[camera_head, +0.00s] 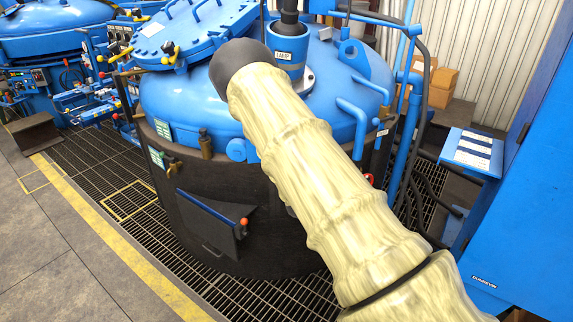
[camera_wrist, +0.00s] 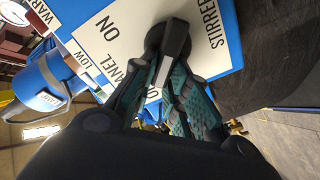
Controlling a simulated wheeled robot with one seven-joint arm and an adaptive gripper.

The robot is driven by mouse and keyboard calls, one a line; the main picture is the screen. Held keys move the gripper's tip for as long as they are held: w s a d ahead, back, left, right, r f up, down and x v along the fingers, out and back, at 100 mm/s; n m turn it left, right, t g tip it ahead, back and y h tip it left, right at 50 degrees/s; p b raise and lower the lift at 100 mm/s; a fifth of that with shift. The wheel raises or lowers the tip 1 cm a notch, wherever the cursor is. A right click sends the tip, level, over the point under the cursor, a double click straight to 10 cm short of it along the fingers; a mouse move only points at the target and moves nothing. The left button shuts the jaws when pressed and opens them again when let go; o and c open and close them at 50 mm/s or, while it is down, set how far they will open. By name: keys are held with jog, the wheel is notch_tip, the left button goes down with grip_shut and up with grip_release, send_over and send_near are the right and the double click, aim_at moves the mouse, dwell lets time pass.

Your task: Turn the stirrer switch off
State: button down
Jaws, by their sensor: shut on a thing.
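The stirrer switch (camera_wrist: 174,44) is a black rotary knob with a raised bar handle. It sits on a white label plate (camera_wrist: 105,30) in the wrist view. "ON" and part of "STIRRER" are readable beside it; another label below is mostly hidden by the fingers. My gripper (camera_wrist: 166,72), with dark fingers and teal ribbed pads, is shut on the knob's handle. The handle lies tilted in the picture, running from upper right toward lower left between the fingers. In the head view my arm hides the gripper, and I cannot make out the switch.
The large blue furnace lid (camera_head: 190,95) sits on a dark round vessel (camera_head: 200,205) behind my arm. A blue cabinet (camera_head: 520,220) stands close at right. Cardboard boxes (camera_head: 442,85) stand at the back. The grey floor (camera_head: 60,240) at left is clear.

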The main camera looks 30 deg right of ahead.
jog(key=c, duration=1.4)
grip_release()
jog(key=shift+s, duration=0.1)
jog(key=v, duration=1.2)
jog(key=shift+f, duration=0.1)
jog(key=shift+f, duration=0.1)
